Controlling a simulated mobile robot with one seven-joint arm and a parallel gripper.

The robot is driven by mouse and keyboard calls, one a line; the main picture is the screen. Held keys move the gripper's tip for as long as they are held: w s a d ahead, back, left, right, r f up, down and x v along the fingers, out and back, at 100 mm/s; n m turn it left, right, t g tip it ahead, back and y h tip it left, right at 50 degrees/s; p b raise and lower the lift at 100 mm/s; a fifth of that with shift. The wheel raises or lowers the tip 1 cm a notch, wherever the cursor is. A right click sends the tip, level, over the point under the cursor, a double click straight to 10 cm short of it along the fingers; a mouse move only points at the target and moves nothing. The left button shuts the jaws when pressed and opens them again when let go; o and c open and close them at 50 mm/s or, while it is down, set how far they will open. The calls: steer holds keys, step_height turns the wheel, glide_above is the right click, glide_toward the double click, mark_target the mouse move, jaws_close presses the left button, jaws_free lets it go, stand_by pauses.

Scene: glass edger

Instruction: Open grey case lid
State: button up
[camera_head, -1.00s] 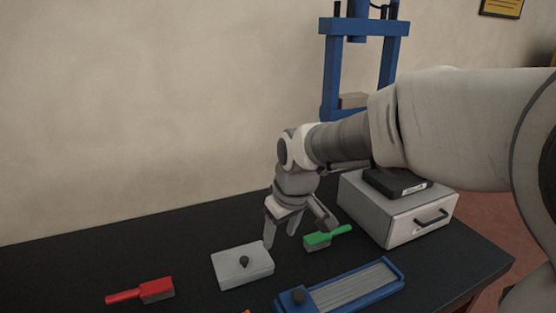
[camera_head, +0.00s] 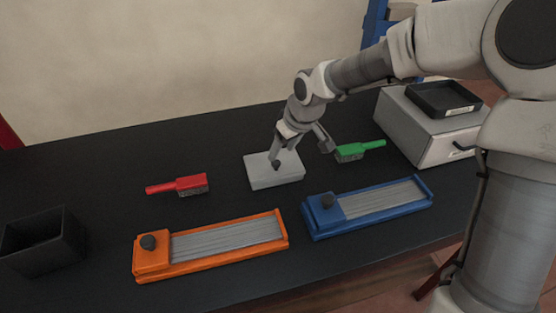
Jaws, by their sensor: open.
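The grey case (camera_head: 285,178) is a small, flat, light grey box on the black table, with a dark knob (camera_head: 276,165) on top. I see no open gap at its lid. My gripper (camera_head: 301,153) is open, pointing down at the back right of the case. Its left finger is just above or behind the knob in the picture, and its right finger is out to the right of the case. I cannot tell whether either finger touches the case. Nothing is visible between the fingers.
A green brush (camera_head: 360,150) lies just right of my gripper, and a red brush (camera_head: 178,186) lies left of the case. Blue (camera_head: 318,222) and orange (camera_head: 140,260) trays lie in front. A black bin (camera_head: 40,243) stands left; a grey drawer box (camera_head: 420,145) stands right.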

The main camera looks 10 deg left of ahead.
mark_target(276, 162)
steer(key=x, duration=0.5)
steer(key=shift+w+a+f, duration=0.1)
steer(key=shift+w+f, duration=0.05)
steer(key=shift+f, duration=0.15)
jaws_close()
stand_by(1.1)
